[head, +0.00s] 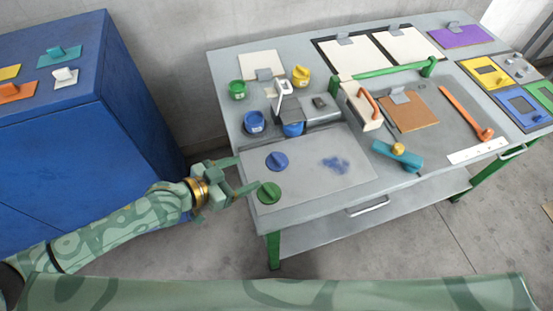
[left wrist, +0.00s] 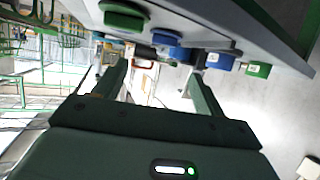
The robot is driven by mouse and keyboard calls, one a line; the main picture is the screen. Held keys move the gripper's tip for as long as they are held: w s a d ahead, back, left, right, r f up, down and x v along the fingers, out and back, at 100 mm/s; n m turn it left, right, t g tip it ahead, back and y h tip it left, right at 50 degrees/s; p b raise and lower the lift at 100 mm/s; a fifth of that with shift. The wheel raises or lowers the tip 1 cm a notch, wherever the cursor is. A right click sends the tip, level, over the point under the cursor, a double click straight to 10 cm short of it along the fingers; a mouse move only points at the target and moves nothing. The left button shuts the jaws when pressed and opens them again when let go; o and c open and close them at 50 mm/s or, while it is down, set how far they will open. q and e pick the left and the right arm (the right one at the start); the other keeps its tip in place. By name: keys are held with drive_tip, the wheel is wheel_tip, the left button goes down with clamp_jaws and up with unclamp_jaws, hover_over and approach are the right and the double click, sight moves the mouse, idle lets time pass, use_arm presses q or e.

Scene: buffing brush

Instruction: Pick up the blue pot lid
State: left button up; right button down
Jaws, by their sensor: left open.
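The blue pot lid (head: 277,161), a flat round disc with a raised grip, lies on the grey plate at the left front of the workbench. It also shows in the left wrist view (left wrist: 166,38), ahead of my fingers and partly overlapped by the green lid. My left gripper (head: 248,174) is open and empty at the bench's left edge, just left of the blue lid and apart from it. Its two fingers also show in the left wrist view (left wrist: 155,72). My right gripper is not in view.
A green lid (head: 269,193) lies close in front of the blue one, near the lower finger. A blue pot (head: 254,122) and a green pot (head: 237,90) stand behind. The grey plate (head: 325,190) is clear to the right, except for a blue smudge. A blue cabinet (head: 60,150) stands left.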

sight(275, 159)
use_arm(q)
drive_tip(key=b+x, duration=0.1)
drive_tip(key=x, duration=0.4)
drive_tip(key=shift+w+f, duration=0.25)
drive_tip(key=shift+f, duration=0.05)
drive_tip(key=shift+w+d+f, duration=0.2)
drive_tip(key=shift+w+d, duration=0.1)
drive_tip(key=shift+d, duration=0.15)
drive_tip(key=b+x, duration=0.1)
drive_tip(key=x, duration=0.4)
drive_tip(key=shift+w+a+f+b, duration=0.1)
drive_tip(key=shift+a+f+b, duration=0.1)
drive_tip(key=shift+b, duration=0.1)
drive_tip(key=shift+d, duration=0.1)
drive_tip(key=shift+r, duration=0.1)
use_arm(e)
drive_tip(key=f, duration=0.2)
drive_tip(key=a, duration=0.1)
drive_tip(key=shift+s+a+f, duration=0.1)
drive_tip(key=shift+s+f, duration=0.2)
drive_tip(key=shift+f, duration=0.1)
use_arm(q)
drive_tip(key=c, duration=1.1)
